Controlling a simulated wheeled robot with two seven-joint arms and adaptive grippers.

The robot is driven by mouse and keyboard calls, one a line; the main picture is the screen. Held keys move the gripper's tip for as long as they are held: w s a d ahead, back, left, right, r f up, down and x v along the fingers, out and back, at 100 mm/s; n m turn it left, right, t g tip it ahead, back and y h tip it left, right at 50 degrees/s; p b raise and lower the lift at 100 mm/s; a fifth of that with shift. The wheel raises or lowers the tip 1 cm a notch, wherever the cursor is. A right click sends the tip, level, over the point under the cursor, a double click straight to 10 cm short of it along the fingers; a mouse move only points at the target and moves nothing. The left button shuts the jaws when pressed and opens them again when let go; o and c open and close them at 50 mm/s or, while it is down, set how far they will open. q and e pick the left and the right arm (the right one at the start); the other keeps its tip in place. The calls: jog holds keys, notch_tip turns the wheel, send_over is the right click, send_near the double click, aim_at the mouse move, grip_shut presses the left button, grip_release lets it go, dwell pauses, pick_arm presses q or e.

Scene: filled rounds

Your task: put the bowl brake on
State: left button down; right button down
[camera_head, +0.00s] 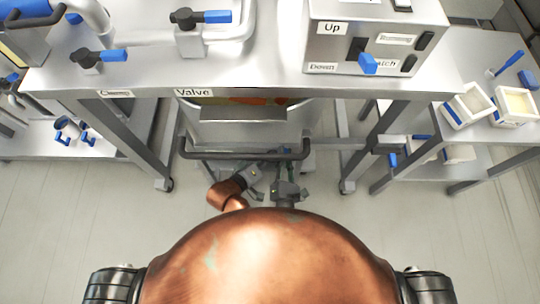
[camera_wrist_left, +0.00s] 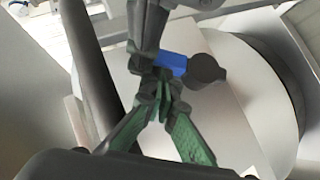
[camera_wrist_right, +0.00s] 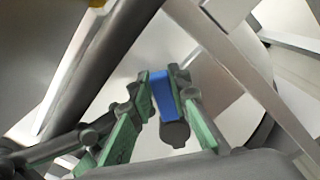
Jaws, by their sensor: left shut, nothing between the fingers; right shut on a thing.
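The bowl brake shows as a blue lever (camera_wrist_right: 162,95) on a dark round pivot (camera_wrist_right: 174,134) in the right wrist view. My right gripper (camera_wrist_right: 165,82) is shut on the blue lever, with a green-padded finger on each side. The lever and pivot also show in the left wrist view (camera_wrist_left: 171,64). There my left gripper (camera_wrist_left: 159,82) is shut and empty, its fingertips close to the lever and to my right gripper. In the head view my right gripper (camera_head: 288,190) is low beneath the dark handle bar, with my left gripper beside it; the brake itself is hidden.
A dark handle bar (camera_head: 245,155) runs across the front of the steel bowl unit (camera_head: 243,129), under the steel table (camera_head: 270,72). Table legs stand on both sides. A control box (camera_head: 335,40) sits on top. Shelves with white bins (camera_head: 468,105) are at the right.

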pick_arm(q)
jog(key=shift+s+d+f, duration=0.1)
jog(key=shift+d+f, duration=0.2)
jog(key=shift+d, duration=0.3)
pick_arm(e)
jog(key=shift+a, duration=0.15)
jog(key=c, duration=2)
grip_release()
pick_arm(q)
jog(key=shift+d+f, duration=0.1)
jog(key=shift+d, duration=0.05)
pick_arm(e)
jog(key=shift+o, duration=1)
jog(key=shift+a+r, duration=0.1)
jog(key=shift+r, duration=0.05)
jog(key=shift+s, duration=0.1)
